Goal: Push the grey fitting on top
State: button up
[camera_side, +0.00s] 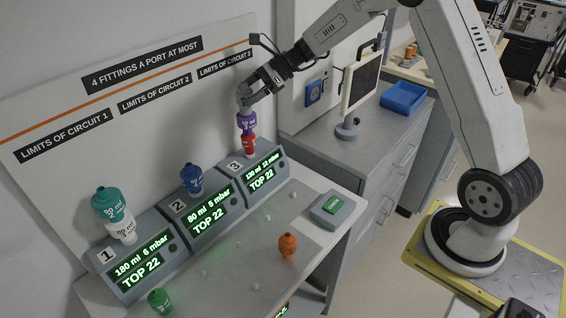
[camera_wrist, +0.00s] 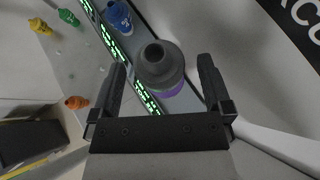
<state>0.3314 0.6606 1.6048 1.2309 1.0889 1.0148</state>
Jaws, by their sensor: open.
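A stack stands on port 3. It has a red fitting (camera_side: 249,144) at the bottom and a purple fitting (camera_side: 246,122) above it. The grey fitting (camera_wrist: 163,66) is at the top, seen from above in the wrist view with an open round mouth and a strip of purple (camera_wrist: 174,90) below it. My gripper (camera_wrist: 161,72) is open, with one finger on either side of the grey fitting. In the side view my gripper (camera_side: 246,94) is at the top of the stack and largely hides the grey fitting. Whether the fingers touch it cannot be told.
Port 2 bears a blue fitting (camera_side: 192,178); port 1 bears a white fitting (camera_side: 121,226) under a teal one (camera_side: 108,201). Loose orange (camera_side: 288,246) and green (camera_side: 159,301) fittings stand on the bench. A yellow fitting (camera_wrist: 40,26) shows in the wrist view. The wall panel (camera_side: 140,85) is close behind.

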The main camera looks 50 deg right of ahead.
jog(key=v, duration=0.6)
jog(key=shift+s+d, duration=0.2)
jog(key=shift+d, duration=0.05)
jog(key=shift+a, duration=0.1)
jog(key=s+a+f+n+g+h, duration=0.1)
jog(key=s+a+f+n+h, duration=0.1)
jog(key=s+n, duration=0.6)
jog(key=s+a+f+n+g+h, duration=0.1)
jog(key=s+a+f+n+h, duration=0.2)
jog(key=s+n, duration=0.4)
jog(key=s+a+f+n+g+h, duration=0.1)
jog(key=s+a+f+n+h, duration=0.2)
jog(key=s+f+n+h, duration=0.2)
jog(key=s+n, duration=0.3)
jog(key=n, duration=0.1)
jog(key=shift+s, duration=0.4)
